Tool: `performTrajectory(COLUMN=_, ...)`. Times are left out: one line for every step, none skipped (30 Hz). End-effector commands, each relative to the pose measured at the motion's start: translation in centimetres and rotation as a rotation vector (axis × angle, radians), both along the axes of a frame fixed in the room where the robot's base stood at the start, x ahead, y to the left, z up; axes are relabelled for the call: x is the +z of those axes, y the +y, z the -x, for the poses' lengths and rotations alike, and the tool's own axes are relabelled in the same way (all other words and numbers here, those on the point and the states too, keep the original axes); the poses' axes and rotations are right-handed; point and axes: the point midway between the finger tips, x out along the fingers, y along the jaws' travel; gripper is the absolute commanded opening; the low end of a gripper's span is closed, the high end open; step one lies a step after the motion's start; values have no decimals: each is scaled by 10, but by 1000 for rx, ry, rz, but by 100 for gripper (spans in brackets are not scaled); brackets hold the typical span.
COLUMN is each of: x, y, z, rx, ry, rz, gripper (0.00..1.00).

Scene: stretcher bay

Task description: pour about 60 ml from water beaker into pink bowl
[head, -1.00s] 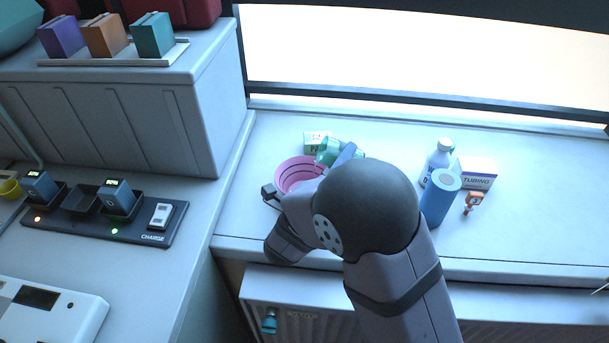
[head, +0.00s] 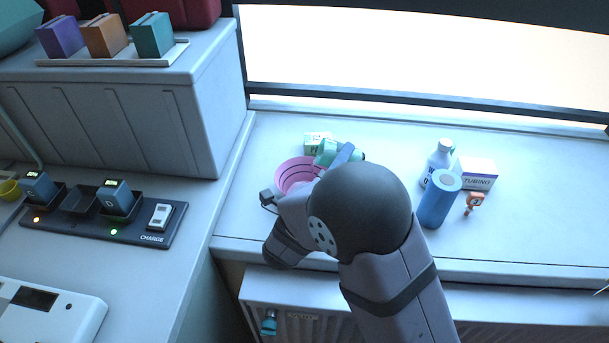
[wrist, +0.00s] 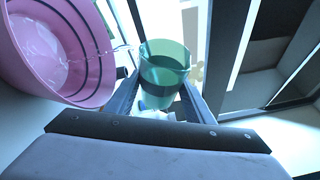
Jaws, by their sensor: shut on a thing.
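The water beaker (wrist: 163,72) is green and see-through, with liquid visible inside it in the wrist view. My gripper (wrist: 160,100) is shut on it, one finger on each side. In the head view the beaker (head: 326,153) shows beside the far right rim of the pink bowl and looks tilted toward it. The pink bowl (head: 290,170) stands on the counter, its right part hidden by my wrist. In the wrist view the bowl (wrist: 90,82) is at the left, with dark rings and pale glints inside.
A pale green box (head: 313,136) stands behind the beaker. To the right on the counter (head: 540,200) are a white bottle (head: 439,160), a blue cylinder (head: 436,204), a tubing box (head: 477,173) and a small orange item (head: 474,201). A charging strip (head: 152,239) lies at the left.

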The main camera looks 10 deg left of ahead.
Motion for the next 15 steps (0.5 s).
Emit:
performTrajectory(x=1, y=1, z=0, rx=0, ry=-1, rz=5, gripper=22)
performTrajectory(x=1, y=1, z=0, rx=0, ry=-2, rz=8, gripper=22)
performTrajectory(x=1, y=2, z=0, rx=0, ry=-1, rz=12, gripper=22)
performTrajectory(x=1, y=2, z=0, rx=1, ry=-2, rz=15, gripper=22)
performTrajectory(x=2, y=2, z=0, rx=0, ry=-1, rz=18, gripper=22)
performTrajectory(x=2, y=3, z=0, rx=1, ry=-1, rz=21, gripper=22)
performTrajectory(x=2, y=3, z=0, rx=0, ry=-2, rz=24, gripper=22)
performTrajectory(x=2, y=3, z=0, rx=0, ry=-2, rz=27, gripper=22)
performTrajectory(x=2, y=4, z=0, rx=0, ry=-2, rz=31, gripper=22)
performTrajectory(x=3, y=4, z=0, rx=1, ry=-2, rz=33, gripper=22)
performTrajectory(x=3, y=5, z=0, rx=0, ry=-2, rz=36, gripper=22)
performTrajectory(x=3, y=5, z=0, rx=1, ry=-3, rz=41, gripper=22)
performTrajectory(x=3, y=6, z=0, rx=0, ry=-3, rz=44, gripper=22)
performTrajectory(x=3, y=6, z=0, rx=-1, ry=-3, rz=47, gripper=22)
performTrajectory(x=3, y=6, z=0, rx=0, ry=-3, rz=52, gripper=22)
